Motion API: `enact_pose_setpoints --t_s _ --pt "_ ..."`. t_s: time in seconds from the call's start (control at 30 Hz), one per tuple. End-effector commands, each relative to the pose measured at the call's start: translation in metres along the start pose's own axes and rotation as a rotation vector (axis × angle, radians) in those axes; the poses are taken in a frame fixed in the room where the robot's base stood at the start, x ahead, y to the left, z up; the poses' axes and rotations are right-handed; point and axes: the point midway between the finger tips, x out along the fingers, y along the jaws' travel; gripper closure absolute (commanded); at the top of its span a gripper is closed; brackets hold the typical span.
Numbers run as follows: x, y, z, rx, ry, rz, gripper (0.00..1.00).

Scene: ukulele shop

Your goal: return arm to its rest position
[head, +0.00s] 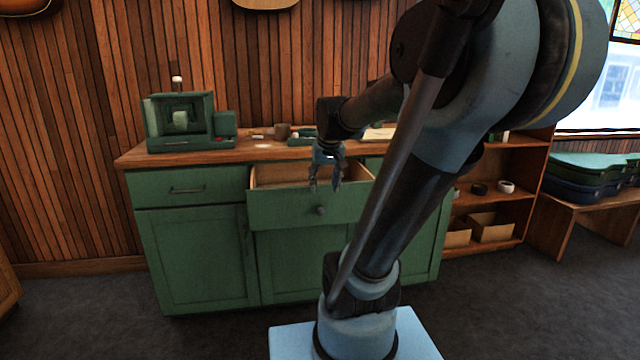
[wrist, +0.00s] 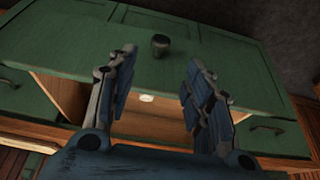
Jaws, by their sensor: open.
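My gripper (head: 326,180) is open and empty, fingers pointing down, above the pulled-out drawer (head: 285,206) of the green cabinet (head: 195,255). In the wrist view the two fingers of my gripper (wrist: 160,85) stand wide apart, with the drawer's front (wrist: 205,75) and its dark round knob (wrist: 160,45) beyond them. A small pale object (wrist: 147,98) shows inside the drawer between the fingers; I cannot tell what it is. My arm crosses the right half of the head view and hides part of the cabinet.
A green machine (head: 185,122) stands on the left of the wooden countertop (head: 215,156), with a brown cup (head: 282,131) further right. Open wooden shelves (head: 490,200) and a bench with stacked cases (head: 585,172) are at the right. The dark floor (head: 90,315) at front left is clear.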

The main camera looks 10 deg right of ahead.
Motion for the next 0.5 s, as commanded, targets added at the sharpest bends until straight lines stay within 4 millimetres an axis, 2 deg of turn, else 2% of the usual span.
enact_pose_setpoints --t_s 0.07,0.17,0.5 --pt "0.001 0.000 0.006 -0.001 -0.005 0.000 0.53" --pt "0.003 0.000 0.026 -0.002 -0.020 0.000 0.53" --pt "0.029 -0.001 0.150 -0.014 -0.126 0.000 0.53"
